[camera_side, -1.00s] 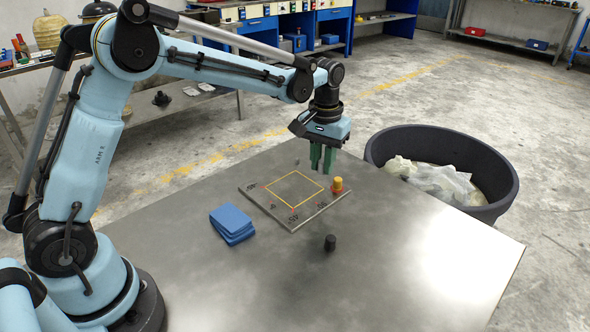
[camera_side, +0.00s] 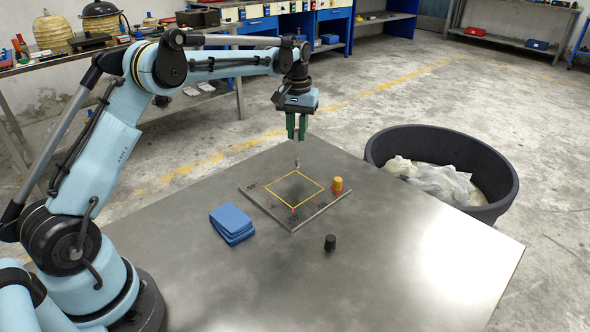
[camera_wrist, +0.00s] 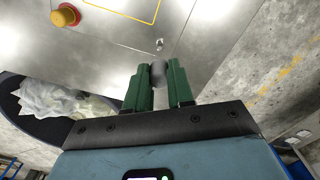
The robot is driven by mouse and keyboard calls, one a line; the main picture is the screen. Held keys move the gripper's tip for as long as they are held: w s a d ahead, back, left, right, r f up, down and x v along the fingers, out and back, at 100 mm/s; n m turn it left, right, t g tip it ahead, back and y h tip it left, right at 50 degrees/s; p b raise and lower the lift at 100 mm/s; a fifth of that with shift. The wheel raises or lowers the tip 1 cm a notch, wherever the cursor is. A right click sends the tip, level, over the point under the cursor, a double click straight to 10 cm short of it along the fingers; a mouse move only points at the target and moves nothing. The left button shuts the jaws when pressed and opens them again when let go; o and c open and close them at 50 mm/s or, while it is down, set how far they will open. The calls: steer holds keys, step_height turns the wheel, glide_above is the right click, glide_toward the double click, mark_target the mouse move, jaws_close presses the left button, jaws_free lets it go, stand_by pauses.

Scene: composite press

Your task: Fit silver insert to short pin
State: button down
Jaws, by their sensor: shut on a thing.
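My gripper (camera_side: 297,136) has green fingers and hangs above the far corner of the square plate (camera_side: 258,203). In the wrist view the gripper (camera_wrist: 159,80) is shut on a grey cylindrical piece, the silver insert (camera_wrist: 158,72), whose end shows between the fingertips. A small upright metal pin (camera_side: 297,162) stands at the plate's far corner, below and apart from the fingers. The pin also shows in the wrist view (camera_wrist: 159,45), just beyond the insert. Whether it is the short pin I cannot tell.
A yellow knob with a red base (camera_side: 337,184) stands at the plate's right corner. A black cylinder (camera_side: 330,242) and a stack of blue pads (camera_side: 231,222) are on the table (camera_side: 400,270). A black bin (camera_side: 500,165) stands beyond the right edge.

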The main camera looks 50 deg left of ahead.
steer(key=shift+f, duration=2.35)
steer(key=shift+f, duration=1.4)
steer(key=c, duration=0.9)
jaws_free()
